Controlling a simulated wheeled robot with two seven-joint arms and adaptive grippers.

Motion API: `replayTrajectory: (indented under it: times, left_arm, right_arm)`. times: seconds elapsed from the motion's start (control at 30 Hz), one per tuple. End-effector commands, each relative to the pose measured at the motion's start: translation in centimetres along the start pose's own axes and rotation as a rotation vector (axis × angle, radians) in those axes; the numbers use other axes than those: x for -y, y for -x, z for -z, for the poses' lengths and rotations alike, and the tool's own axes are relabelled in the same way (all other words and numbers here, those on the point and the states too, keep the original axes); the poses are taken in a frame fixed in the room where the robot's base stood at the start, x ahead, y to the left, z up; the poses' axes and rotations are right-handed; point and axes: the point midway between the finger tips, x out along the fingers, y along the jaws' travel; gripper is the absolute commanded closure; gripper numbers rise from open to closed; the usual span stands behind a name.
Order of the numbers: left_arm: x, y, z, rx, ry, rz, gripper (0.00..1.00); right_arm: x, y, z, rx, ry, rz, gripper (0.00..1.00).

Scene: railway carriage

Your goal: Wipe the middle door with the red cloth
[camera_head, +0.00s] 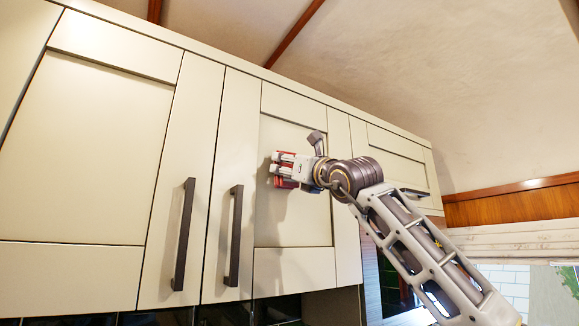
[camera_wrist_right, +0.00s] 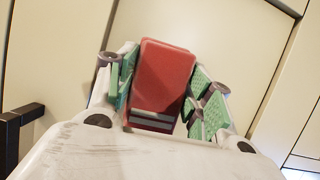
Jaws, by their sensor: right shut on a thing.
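The middle door (camera_head: 290,218) is a cream cabinet door with a recessed panel and a dark vertical handle (camera_head: 234,235) on its left side. My right gripper (camera_head: 281,170) is in front of the upper part of that panel. It is shut on the red cloth (camera_wrist_right: 165,75), which shows as a thick red block between the green-padded fingers in the right wrist view. In the head view only bits of the red cloth (camera_head: 285,183) show around the fingers. The cloth is at or close to the panel; I cannot tell whether it touches. My left gripper is not in view.
The left door (camera_head: 95,150) has a dark handle (camera_head: 183,235) close beside the middle door's handle. A smaller cabinet door (camera_head: 395,150) is to the right, behind my right arm. A window with a pale blind (camera_head: 510,240) is at the far right.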

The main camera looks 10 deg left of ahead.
Motion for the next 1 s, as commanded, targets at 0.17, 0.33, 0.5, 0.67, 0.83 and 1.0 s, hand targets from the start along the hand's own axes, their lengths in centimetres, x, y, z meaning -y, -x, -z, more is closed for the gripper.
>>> replayTrajectory:
  times: [0.17,0.33,0.5,0.67,0.83,1.0]
  left_arm:
    - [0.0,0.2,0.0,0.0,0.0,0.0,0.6]
    - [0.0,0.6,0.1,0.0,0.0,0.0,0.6]
    - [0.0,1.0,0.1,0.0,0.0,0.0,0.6]
    - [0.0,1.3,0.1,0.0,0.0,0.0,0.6]
    - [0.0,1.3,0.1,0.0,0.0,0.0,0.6]
    - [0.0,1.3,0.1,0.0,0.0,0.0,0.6]
  right_arm:
    - [0.5,-0.1,0.0,0.0,0.0,0.001,0.68]
    - [1.4,-0.1,0.0,-0.001,-0.001,0.002,0.68]
    - [2.4,-0.2,0.1,-0.001,-0.001,0.002,0.68]
    - [3.2,-0.2,0.2,-0.001,0.0,0.002,0.68]
    - [3.5,-0.2,0.3,-0.001,-0.001,0.002,0.68]
    - [3.5,-0.2,0.4,-0.001,0.0,0.002,0.68]
